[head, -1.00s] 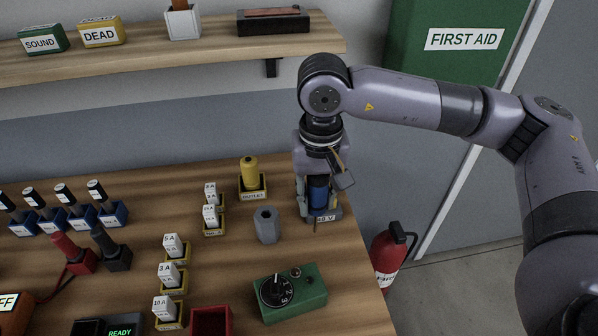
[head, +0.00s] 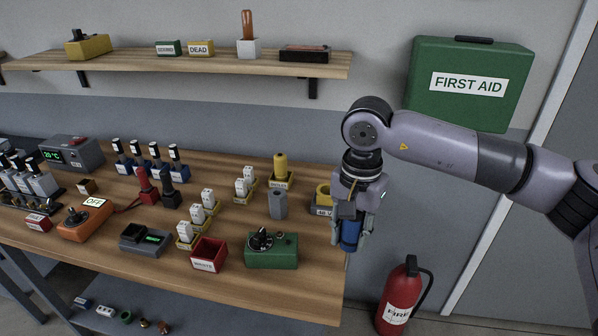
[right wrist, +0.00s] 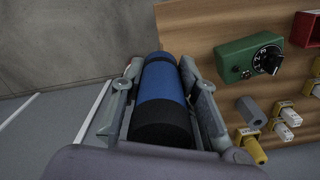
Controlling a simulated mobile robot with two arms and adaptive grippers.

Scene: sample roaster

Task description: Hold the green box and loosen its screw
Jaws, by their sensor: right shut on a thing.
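The green box (head: 271,256) stands on the table near its front right edge, with a black dial and a small round screw-like part on top. It also shows in the right wrist view (right wrist: 234,63). My right gripper (head: 350,238) is shut on a blue cylinder with black ends (head: 349,234), right of the green box and by the table's right edge. The cylinder lies between both fingers in the right wrist view (right wrist: 160,90). Its far tip is not clear. My left gripper is not in view, and nothing holds the green box.
A holder labelled 48 V (head: 322,210) with a yellow ring stands behind my right gripper. A grey hexagonal post (head: 278,205), a yellow cylinder (head: 280,166) and a red bin (head: 209,254) stand near the green box. A fire extinguisher (head: 400,296) stands right of the table.

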